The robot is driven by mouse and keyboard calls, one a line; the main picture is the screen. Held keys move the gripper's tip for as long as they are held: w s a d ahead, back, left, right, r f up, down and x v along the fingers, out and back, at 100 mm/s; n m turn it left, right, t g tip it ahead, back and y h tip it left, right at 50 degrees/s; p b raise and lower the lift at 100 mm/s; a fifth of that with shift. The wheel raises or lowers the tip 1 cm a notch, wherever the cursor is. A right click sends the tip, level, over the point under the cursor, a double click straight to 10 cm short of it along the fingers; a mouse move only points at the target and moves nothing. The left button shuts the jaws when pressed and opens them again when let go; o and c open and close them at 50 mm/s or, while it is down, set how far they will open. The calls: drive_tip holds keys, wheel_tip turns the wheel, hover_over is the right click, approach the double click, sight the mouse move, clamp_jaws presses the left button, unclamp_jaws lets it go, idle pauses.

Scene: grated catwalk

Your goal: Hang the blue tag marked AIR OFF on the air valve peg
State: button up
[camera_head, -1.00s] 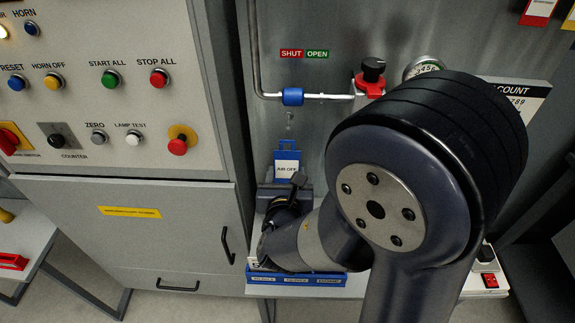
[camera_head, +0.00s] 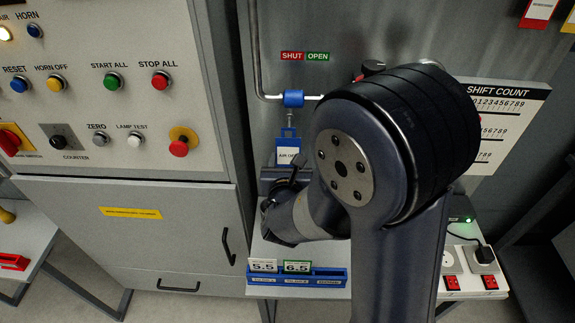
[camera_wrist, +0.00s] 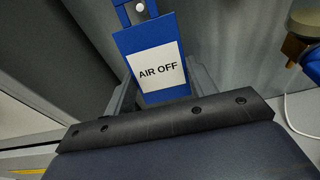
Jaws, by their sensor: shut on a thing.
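The blue tag (camera_head: 288,133) has a white AIR OFF label and hangs upright below the blue air valve (camera_head: 293,98) on the pipe. It also fills the upper middle of the wrist view (camera_wrist: 126,42). My gripper (camera_head: 285,172) is shut on the tag's lower part, with a finger on either side of it. A small pale peg (camera_head: 290,117) sticks out under the valve. In the wrist view a round pale peg end (camera_wrist: 140,6) shows within the tag's top opening. I cannot tell how far the peg passes through. My arm hides part of the panel.
A blue rack (camera_head: 330,277) with number cards stands on the bench below. A grey cabinet with buttons (camera_head: 110,80) stands close on the left. The SHIFT COUNT board (camera_head: 515,105) and a black charger with a cable (camera_head: 485,253) are at right.

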drive_tip(key=shift+r+p+x, duration=0.15)
drive_tip(key=shift+x, duration=0.75)
drive_tip(key=shift+r+p+x, duration=0.1)
drive_tip(key=shift+p+x, duration=0.05)
drive_tip(key=shift+x, duration=0.75)
drive_tip(key=shift+w+f+b, duration=0.55)
drive_tip(key=shift+w+b, duration=0.1)
drive_tip(key=shift+b, duration=0.45)
drive_tip(key=o, duration=0.9)
drive_tip(key=shift+s, duration=0.1)
drive_tip(key=b+v, duration=0.1)
drive_tip(key=v, duration=0.9)
drive_tip(key=shift+s+r+b, duration=0.15)
drive_tip(key=shift+s+b, duration=0.1)
drive_tip(key=shift+b, duration=0.1)
